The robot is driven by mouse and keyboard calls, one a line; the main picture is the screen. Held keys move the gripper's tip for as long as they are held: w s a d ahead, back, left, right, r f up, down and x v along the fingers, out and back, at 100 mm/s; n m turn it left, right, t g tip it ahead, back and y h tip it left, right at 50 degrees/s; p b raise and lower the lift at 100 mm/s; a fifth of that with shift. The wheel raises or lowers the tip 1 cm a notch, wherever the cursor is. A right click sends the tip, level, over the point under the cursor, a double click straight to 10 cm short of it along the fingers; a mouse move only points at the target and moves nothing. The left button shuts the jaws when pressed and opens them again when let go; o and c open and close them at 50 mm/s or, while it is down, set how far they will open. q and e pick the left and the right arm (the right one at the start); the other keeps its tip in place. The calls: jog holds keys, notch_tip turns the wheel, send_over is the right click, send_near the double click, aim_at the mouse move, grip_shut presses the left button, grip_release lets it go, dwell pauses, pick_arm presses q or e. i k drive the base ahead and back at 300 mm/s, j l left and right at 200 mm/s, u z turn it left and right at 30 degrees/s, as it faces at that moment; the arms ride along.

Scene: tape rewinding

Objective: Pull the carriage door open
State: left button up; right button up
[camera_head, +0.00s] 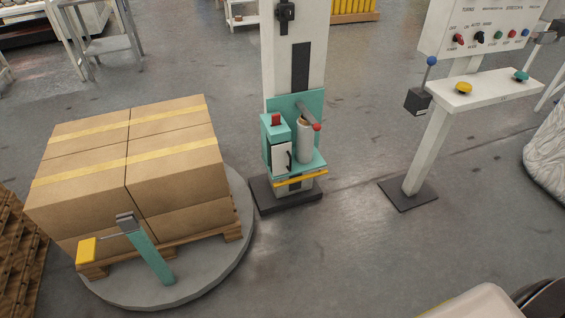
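The teal carriage (313,102) sits low on the front of a white mast (281,60). A small white door panel (280,160) with a dark handle (289,159) is on its left part, below a teal block with a red top. The panel is too small to tell whether it stands fully shut. A pale upright roll (304,143) stands right of the door, with a grey lever ending in a red knob (317,127) above it. Neither of my grippers is in view.
Stacked cardboard boxes (175,159) sit on a pallet on a round grey turntable (236,232) at left, with a teal arm (151,257) in front. A white control panel (480,38) on a leaning post stands at right. Open floor (345,240) lies before the mast.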

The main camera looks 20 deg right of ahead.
aim_at(281, 154)
jog(key=i+l, duration=0.15)
jog(key=l, duration=0.15)
jog(key=i+l, duration=0.1)
jog(key=l, duration=0.25)
jog(key=i+l, duration=0.15)
jog(key=l, duration=0.15)
jog(key=i+l, duration=0.1)
jog(key=l, duration=0.2)
